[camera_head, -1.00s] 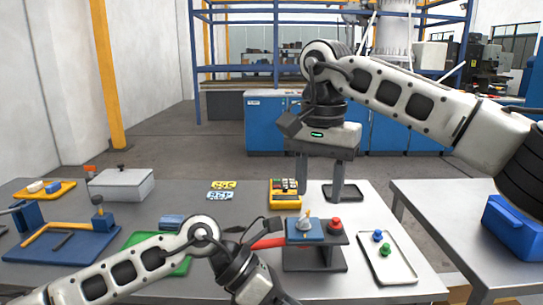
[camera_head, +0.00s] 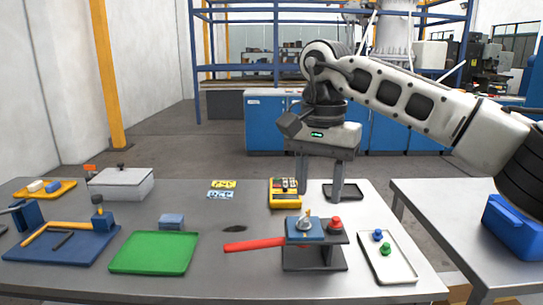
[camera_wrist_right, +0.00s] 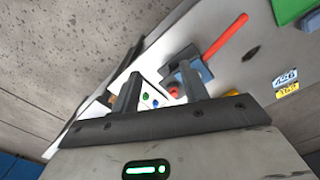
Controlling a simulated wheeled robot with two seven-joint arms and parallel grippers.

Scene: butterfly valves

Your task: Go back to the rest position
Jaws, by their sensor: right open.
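My right gripper (camera_head: 319,178) hangs above the far part of the grey table (camera_head: 205,275), pointing down with its two fingers apart and nothing between them. Its fingers also show in the right wrist view (camera_wrist_right: 160,90). Below and nearer stands the valve fixture (camera_head: 314,258), with a blue top plate (camera_head: 318,233), a red button (camera_head: 334,223) and a red lever handle (camera_head: 254,244) reaching out to the left. The red handle also shows in the right wrist view (camera_wrist_right: 226,37). My left gripper and arm are out of view.
A yellow keypad box (camera_head: 284,196) and a black tray (camera_head: 343,191) lie close to the right gripper. A white tray (camera_head: 388,270) with blue and green knobs is at right. A green tray (camera_head: 154,254), blue tray (camera_head: 62,254) and grey box (camera_head: 121,184) are at left.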

